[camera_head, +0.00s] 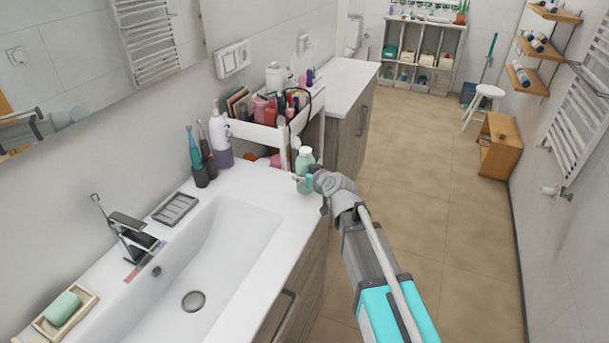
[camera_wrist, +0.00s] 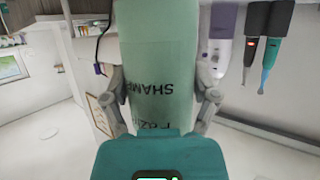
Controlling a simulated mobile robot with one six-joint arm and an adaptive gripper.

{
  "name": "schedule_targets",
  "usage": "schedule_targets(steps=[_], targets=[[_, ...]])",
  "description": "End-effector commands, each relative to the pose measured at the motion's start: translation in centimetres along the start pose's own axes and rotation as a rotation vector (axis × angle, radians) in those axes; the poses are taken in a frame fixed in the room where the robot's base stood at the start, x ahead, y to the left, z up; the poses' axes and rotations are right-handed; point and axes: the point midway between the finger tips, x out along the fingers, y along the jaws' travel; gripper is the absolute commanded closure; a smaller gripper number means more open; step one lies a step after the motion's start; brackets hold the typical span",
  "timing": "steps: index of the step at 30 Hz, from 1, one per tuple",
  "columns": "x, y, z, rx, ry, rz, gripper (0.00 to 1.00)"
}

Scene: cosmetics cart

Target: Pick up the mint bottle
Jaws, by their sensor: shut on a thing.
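The mint bottle (camera_head: 304,162) stands upright at the far right corner of the white sink counter, with a pale cap on top. In the wrist view the mint bottle (camera_wrist: 160,60) fills the middle, and dark lettering shows on it upside down. My gripper (camera_head: 307,180) reaches it from the right in the head view. In the wrist view my gripper (camera_wrist: 160,98) has one finger against each side of the bottle and is shut on it. I cannot tell whether the bottle's base touches the counter.
A white cart (camera_head: 268,133) full of cosmetics stands just behind the bottle. A purple and white pump bottle (camera_head: 220,140) and electric toothbrushes (camera_head: 196,158) stand to the left by the wall. The sink basin (camera_head: 205,262) lies nearer, with a faucet (camera_head: 130,235).

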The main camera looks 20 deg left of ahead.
Motion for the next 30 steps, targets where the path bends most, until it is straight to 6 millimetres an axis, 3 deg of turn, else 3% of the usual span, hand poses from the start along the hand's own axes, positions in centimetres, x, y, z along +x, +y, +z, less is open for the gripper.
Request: schedule_targets(steps=[1, 15, 18, 30], targets=[[-1.1, -0.1, -0.8, 0.000, 0.000, 0.001, 0.73], [-7.5, -0.2, -4.1, 0.000, 0.000, 0.001, 0.73], [-10.4, -0.4, -3.9, 0.002, 0.001, 0.002, 0.73], [-15.3, -0.5, -3.9, 0.001, 0.000, 0.001, 0.73]])
